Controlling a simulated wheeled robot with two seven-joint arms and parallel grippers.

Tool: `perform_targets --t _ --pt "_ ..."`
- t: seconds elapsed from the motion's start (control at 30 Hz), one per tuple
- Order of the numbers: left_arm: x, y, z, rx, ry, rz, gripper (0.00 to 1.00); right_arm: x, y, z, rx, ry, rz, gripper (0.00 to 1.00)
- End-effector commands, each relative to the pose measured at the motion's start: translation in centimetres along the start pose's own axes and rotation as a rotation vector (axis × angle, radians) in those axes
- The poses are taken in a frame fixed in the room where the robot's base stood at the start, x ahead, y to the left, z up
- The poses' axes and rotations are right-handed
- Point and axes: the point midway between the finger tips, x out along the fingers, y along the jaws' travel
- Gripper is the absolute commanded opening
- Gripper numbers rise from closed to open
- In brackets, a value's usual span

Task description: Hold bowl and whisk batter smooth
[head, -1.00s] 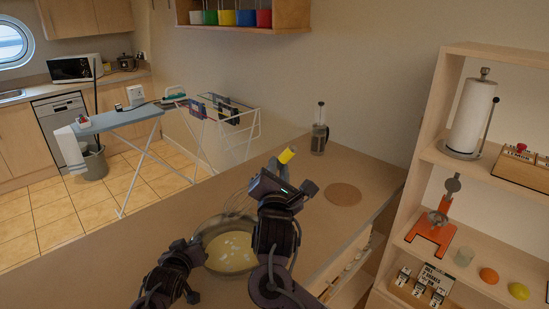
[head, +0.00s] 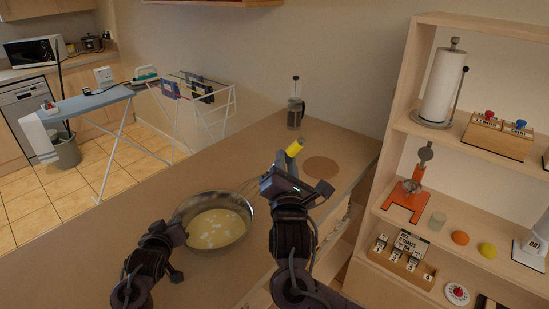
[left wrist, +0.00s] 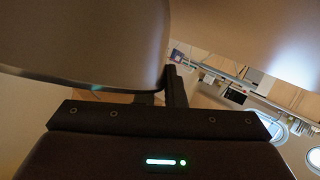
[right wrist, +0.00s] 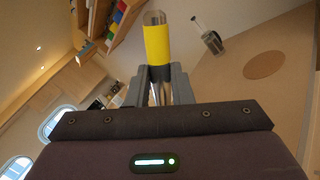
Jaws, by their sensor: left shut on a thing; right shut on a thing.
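A metal bowl (head: 249,207) with pale yellow batter and white lumps (head: 215,228) stands on the counter. My right gripper (head: 282,168) is shut on the whisk's yellow handle (head: 294,148), right of the bowl. The handle also shows upright between the fingers in the right wrist view (right wrist: 157,45). The whisk's wires are faint near the bowl's far right rim; their exact depth cannot be told.
A French press (head: 295,115) and a round brown mat (head: 321,167) are on the counter beyond my right gripper. A wooden shelf unit (head: 398,125) with a paper towel roll and small items stands at the right. The counter left of the bowl is clear.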

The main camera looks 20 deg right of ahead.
Motion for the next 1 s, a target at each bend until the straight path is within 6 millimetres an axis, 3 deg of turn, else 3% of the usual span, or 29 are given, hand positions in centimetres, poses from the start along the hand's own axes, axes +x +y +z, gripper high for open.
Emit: perform_targets --t 0.23,1.0 --pt "0.0 -0.1 0.3 0.002 -0.005 -0.001 0.00 -0.6 -2.3 0.6 -0.002 0.001 0.001 0.00" --pt "0.0 -0.1 0.2 0.002 -0.005 -0.001 0.00 -0.5 -2.0 -7.4 0.001 0.001 0.000 0.00"
